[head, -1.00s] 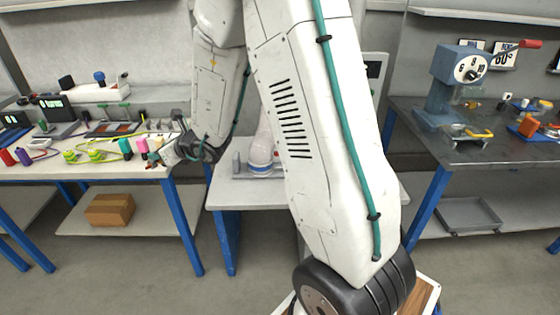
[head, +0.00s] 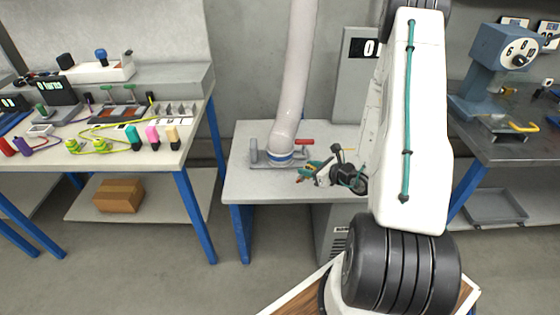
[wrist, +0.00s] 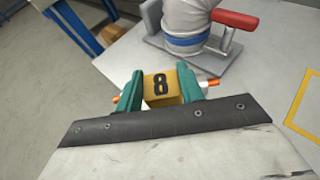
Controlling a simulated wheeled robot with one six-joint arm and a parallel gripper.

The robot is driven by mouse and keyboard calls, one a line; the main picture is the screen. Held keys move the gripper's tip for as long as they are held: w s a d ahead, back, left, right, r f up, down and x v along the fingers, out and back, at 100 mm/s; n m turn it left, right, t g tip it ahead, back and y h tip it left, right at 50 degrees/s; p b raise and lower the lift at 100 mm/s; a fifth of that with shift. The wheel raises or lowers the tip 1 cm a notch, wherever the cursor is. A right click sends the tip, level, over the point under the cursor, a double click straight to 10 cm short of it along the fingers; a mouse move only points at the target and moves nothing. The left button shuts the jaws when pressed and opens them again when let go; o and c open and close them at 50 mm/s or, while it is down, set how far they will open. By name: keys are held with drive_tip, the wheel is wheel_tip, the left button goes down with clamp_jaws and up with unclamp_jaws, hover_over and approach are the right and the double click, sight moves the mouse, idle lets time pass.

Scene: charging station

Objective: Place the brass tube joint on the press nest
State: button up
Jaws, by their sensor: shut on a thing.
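My gripper (head: 310,172) is over the small middle table, left of my arm link in the head view. In the wrist view its green fingers (wrist: 161,88) are shut on a brass-yellow block marked 8, which I take as the brass tube joint (wrist: 161,86). The blue press (head: 502,65) with a numbered dial stands on the dark right bench. At its foot is a grey plate that looks like the press nest (head: 497,124), beside a yellow handle (head: 524,127). The nest is small in view, and my gripper is far from it.
The middle table (head: 245,185) bears a pale hose in a blue-banded clamp with a red handle (head: 304,142), close to my gripper. The left bench (head: 190,150) holds cables and coloured parts. A grey cabinet (head: 355,90) stands behind. My arm hides part of the right bench's left side.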

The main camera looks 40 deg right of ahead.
drive_tip(key=s+d+f, duration=0.2)
drive_tip(key=s+f, duration=0.2)
drive_tip(key=s, duration=0.2)
hover_over(296, 175)
drive_tip(key=shift+s+a+f+h, duration=0.2)
drive_tip(key=shift+f+h, duration=0.1)
drive_tip(key=shift+f, duration=0.3)
drive_tip(key=shift+w+d+f, duration=0.1)
drive_tip(key=shift+w+f, duration=0.05)
drive_tip(key=shift+f, duration=0.75)
drive_tip(key=shift+w+f, duration=0.1)
drive_tip(key=shift+f, duration=0.75)
drive_tip(key=shift+f, duration=0.1)
drive_tip(key=o, duration=1)
drive_tip(key=shift+o, duration=0.2)
